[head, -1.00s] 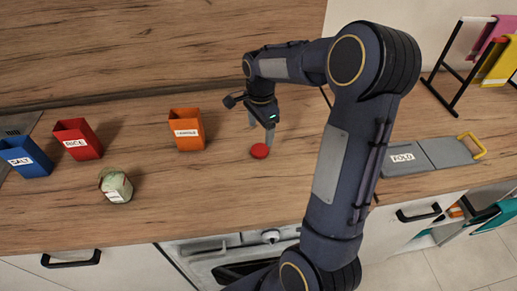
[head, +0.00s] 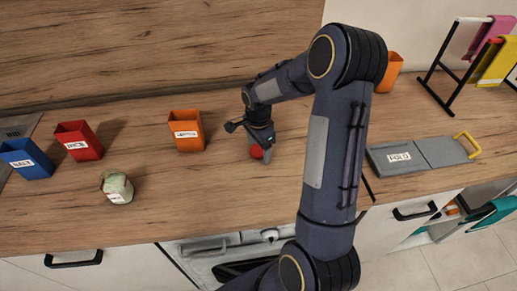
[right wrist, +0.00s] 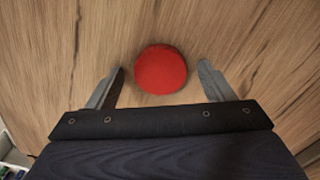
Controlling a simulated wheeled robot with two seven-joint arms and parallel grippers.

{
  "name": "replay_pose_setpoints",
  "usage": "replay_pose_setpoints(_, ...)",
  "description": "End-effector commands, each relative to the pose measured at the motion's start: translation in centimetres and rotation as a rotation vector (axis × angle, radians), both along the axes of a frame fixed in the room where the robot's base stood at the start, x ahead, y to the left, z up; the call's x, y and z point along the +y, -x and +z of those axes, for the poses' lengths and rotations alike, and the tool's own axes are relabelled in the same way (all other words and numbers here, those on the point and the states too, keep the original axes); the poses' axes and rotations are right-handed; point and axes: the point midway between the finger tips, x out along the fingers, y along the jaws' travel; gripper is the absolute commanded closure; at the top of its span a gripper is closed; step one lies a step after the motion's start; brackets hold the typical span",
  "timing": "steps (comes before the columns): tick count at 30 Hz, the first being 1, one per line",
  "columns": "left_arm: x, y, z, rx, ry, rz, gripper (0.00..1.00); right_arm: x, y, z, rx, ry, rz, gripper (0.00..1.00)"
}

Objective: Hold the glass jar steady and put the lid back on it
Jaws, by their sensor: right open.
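The glass jar (head: 117,187) stands on the counter at the left front in the head view, with a white label and pale green contents. The red round lid (head: 256,152) lies on the counter to the right of the jar, partly hidden by my gripper. My right gripper (head: 261,155) is low over the lid, pointing down and open. In the right wrist view the lid (right wrist: 161,70) sits between and slightly beyond the tips of the two open fingers (right wrist: 161,80), with a gap on each side. My left gripper is not in view.
A blue SALT box (head: 27,158), a red box (head: 79,141) and an orange box (head: 187,131) stand behind the jar. A grey FOLD board (head: 420,154) lies at the right. Another orange container (head: 389,73) stands behind my arm. Counter between jar and lid is clear.

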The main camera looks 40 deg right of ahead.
Motion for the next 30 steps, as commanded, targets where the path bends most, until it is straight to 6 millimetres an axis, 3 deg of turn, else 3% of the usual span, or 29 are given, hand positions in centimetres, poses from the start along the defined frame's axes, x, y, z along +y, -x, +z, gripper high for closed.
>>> replay_pose_setpoints(8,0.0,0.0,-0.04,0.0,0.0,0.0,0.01,0.01,-0.02,0.0,-0.001,0.0,0.0,0.25)
replay_pose_setpoints(20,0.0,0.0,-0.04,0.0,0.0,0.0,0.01,0.01,-0.02,0.02,-0.001,0.0,-0.001,0.76)
replay_pose_setpoints(30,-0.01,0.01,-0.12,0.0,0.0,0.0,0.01,0.0,-0.09,0.62,-0.003,0.0,-0.001,0.76)
